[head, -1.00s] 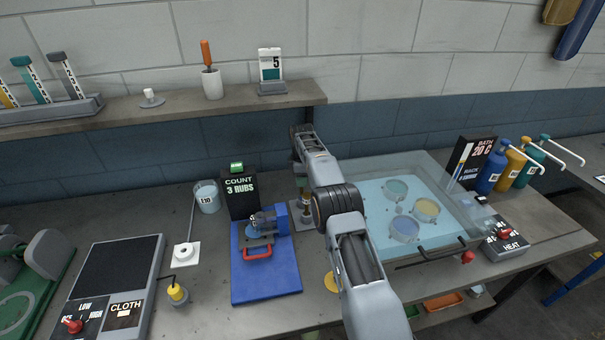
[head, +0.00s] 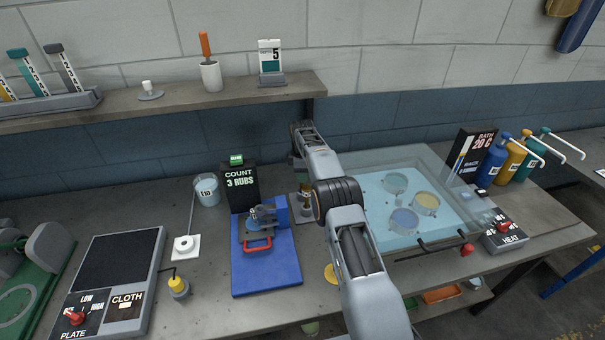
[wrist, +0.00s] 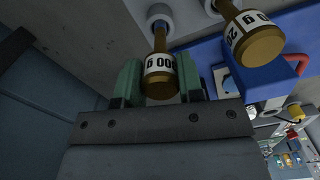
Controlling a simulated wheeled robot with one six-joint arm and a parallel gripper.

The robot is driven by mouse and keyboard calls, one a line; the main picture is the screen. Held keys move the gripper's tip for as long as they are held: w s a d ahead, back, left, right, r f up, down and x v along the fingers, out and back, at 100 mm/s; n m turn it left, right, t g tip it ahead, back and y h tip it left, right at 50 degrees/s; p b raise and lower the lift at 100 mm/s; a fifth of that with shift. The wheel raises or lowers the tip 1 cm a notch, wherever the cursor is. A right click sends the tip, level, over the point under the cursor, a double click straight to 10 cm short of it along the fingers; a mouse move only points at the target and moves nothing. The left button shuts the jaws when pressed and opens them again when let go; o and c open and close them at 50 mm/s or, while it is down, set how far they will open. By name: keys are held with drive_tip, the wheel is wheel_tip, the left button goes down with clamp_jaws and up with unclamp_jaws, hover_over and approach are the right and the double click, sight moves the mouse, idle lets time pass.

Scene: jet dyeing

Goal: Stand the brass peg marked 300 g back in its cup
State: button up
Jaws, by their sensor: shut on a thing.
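In the wrist view, my gripper (wrist: 158,84) has its two green fingers closed on a brass peg (wrist: 161,88). The peg's white label is upside down and reads as 300 g. Its narrow end points at a pale grey round cup (wrist: 160,14); I cannot tell whether it is seated in it. A second brass peg (wrist: 260,48), its label partly turned away, stands beside it to the right, at another cup (wrist: 212,5). In the head view, my arm mostly hides the gripper and pegs; a bit of brass (head: 306,189) shows left of my arm.
A blue mat (head: 266,284) with a rubbing device (head: 265,222) lies close to the left. The COUNT display (head: 240,189) stands behind it. A clear water bath (head: 385,235) with round pots is right of my arm. A shelf (head: 160,108) runs above.

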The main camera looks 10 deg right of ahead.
drive_tip(key=shift+f, duration=0.35)
drive_tip(key=o, duration=1.1)
wheel_tip(320, 180, up, 8)
drive_tip(key=shift+r, duration=0.1)
drive_tip(key=s+r+m+t+b, duration=0.3)
drive_tip(key=s+r+m, duration=0.5)
drive_tip(key=s+r, duration=0.8)
drive_tip(key=s+f+m+t, duration=0.1)
drive_tip(key=s+f+m, duration=0.2)
drive_tip(key=s, duration=0.9)
drive_tip(key=s+f+m+t+b, duration=0.1)
drive_tip(key=s+f+m, duration=0.3)
drive_tip(key=s+f, duration=0.3)
drive_tip(key=s, duration=0.5)
drive_tip(key=shift+f, duration=0.2)
